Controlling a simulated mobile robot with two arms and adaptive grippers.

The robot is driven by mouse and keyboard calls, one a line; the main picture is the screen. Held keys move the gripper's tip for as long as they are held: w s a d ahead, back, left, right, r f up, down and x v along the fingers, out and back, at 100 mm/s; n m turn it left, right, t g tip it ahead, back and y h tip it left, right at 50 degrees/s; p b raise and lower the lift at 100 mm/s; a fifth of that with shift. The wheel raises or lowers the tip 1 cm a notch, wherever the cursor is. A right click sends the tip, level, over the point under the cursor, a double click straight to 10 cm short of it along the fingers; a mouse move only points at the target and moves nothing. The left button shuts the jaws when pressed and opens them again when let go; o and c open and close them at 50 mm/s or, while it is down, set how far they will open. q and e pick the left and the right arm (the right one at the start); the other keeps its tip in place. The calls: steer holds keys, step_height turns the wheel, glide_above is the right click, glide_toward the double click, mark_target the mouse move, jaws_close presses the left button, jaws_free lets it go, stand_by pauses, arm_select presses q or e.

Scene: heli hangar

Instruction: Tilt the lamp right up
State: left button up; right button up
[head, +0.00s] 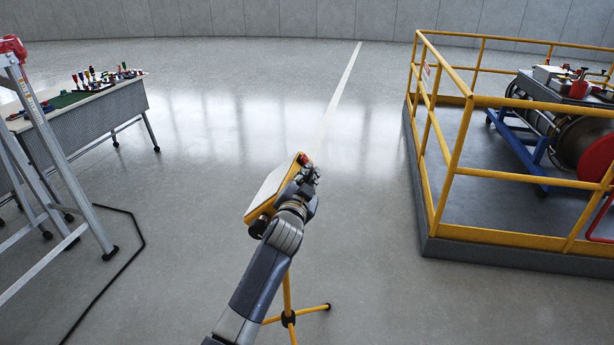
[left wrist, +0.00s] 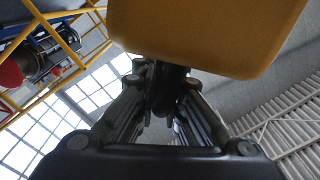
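The lamp is a yellow work light (head: 262,208) with a pale panel face, on a yellow tripod with spread legs (head: 288,300), in the middle of the head view. Its head is tilted, with the panel facing up and to the left. In the left wrist view its yellow housing (left wrist: 205,35) fills the top. My left gripper (head: 308,175) is at the lamp head's right side. In the left wrist view its two fingers (left wrist: 167,95) close in on a black part under the housing and appear to grip it. My arm hides part of the lamp's back and stand. My right gripper is not in view.
A platform with yellow railings (head: 450,160) stands at right, with a large reel (head: 580,145) on it. At left are a table (head: 90,110) with small coloured items and a ladder (head: 60,150). A black cable (head: 125,250) lies on the floor. Floor beyond the lamp is clear.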

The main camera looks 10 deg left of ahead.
arm_select(q)
steer(key=shift+o, duration=0.2)
steer(key=shift+d+f, duration=0.2)
steer(key=shift+f, duration=0.05)
steer(key=shift+s+a+r, duration=0.1)
steer(key=shift+a, duration=0.05)
steer(key=s, duration=1.1)
steer(key=shift+s+a, duration=0.15)
steer(key=shift+s, duration=0.25)
